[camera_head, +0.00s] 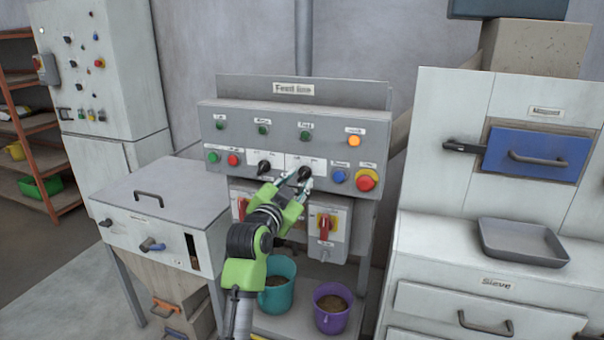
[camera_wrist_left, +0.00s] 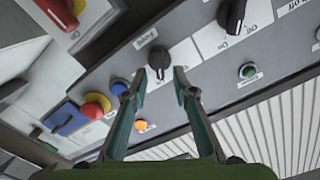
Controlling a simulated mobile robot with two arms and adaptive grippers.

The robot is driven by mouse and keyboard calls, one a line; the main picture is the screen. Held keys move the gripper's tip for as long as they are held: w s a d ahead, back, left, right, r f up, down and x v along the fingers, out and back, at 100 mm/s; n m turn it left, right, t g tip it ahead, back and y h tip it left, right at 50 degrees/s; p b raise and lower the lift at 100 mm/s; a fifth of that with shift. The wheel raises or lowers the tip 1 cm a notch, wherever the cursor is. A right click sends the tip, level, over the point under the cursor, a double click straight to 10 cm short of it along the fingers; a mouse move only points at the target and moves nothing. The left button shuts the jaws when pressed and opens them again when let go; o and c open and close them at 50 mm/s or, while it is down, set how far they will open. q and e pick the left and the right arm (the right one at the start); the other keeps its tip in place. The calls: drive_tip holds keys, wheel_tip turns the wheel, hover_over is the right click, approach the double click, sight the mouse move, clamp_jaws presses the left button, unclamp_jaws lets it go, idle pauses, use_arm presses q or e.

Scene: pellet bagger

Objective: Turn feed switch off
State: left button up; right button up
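The grey control panel (camera_head: 215,138) carries two black rotary switches. The right switch (camera_head: 304,172) stands below the lamp labelled Feed; its own label is too small to read. My left gripper (camera_head: 299,180) is at this switch, its fingers apart and empty. In the left wrist view the same switch (camera_wrist_left: 159,59) lies just beyond the fingertips of my gripper (camera_wrist_left: 170,76), nearer the left finger. I cannot tell whether they touch. The other black switch (camera_head: 264,167) also shows in the left wrist view (camera_wrist_left: 232,14). My right gripper is not in view.
A blue button (camera_head: 338,176) and a red stop button (camera_head: 366,180) sit right of the switch. Red-handled switch boxes (camera_head: 326,228) hang below the panel. A teal bucket (camera_head: 275,290) and a purple bucket (camera_head: 331,312) stand underneath.

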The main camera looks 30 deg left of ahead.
sight(304, 174)
use_arm(q)
drive_tip(key=shift+x, duration=1.35)
clamp_jaws()
